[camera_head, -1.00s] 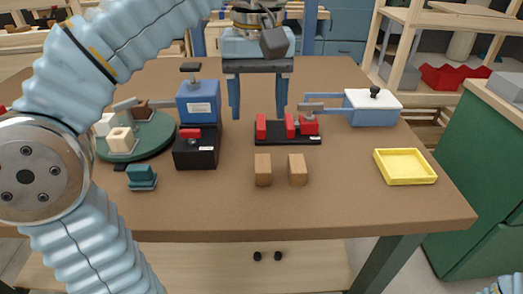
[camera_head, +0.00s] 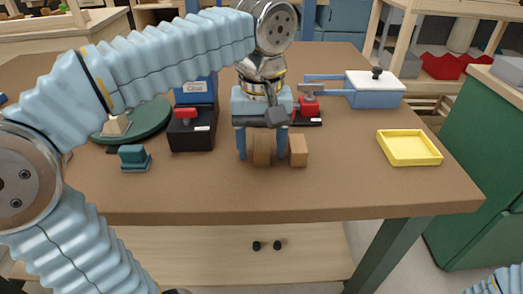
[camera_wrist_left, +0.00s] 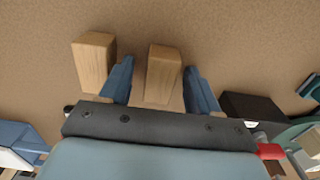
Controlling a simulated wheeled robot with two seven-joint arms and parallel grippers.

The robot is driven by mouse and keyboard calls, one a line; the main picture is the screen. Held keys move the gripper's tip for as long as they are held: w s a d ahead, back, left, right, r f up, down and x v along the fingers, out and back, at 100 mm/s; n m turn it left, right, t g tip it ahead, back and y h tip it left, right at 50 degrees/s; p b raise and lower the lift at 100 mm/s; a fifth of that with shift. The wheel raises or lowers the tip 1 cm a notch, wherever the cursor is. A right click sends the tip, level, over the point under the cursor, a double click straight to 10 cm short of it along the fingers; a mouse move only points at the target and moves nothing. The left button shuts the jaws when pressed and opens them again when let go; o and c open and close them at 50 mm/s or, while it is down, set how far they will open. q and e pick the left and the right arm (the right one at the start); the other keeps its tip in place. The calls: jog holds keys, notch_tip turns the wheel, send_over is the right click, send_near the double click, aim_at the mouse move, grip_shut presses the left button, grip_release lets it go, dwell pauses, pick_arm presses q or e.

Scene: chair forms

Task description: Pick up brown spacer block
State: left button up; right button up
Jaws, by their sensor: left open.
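Two brown spacer blocks stand upright side by side on the table. The left block (camera_head: 262,150) is between the fingers of my left gripper (camera_head: 262,156), which is open and points down. The right block (camera_head: 298,150) stands just outside the right finger. In the left wrist view the open left gripper (camera_wrist_left: 159,82) has one block (camera_wrist_left: 163,72) between its fingers, with gaps on both sides. The other block (camera_wrist_left: 93,60) is left of the left finger there. My right gripper is not in view.
A red-and-black fixture (camera_head: 309,108) is partly hidden behind my gripper. A black block with a red top (camera_head: 190,133) and a teal piece (camera_head: 134,157) are to the left. A yellow tray (camera_head: 410,147) is at the right. The table front is clear.

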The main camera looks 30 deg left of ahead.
pick_arm(q)
jog(key=shift+c, duration=0.2)
jog(key=shift+r, duration=0.1)
jog(key=c, duration=1.1)
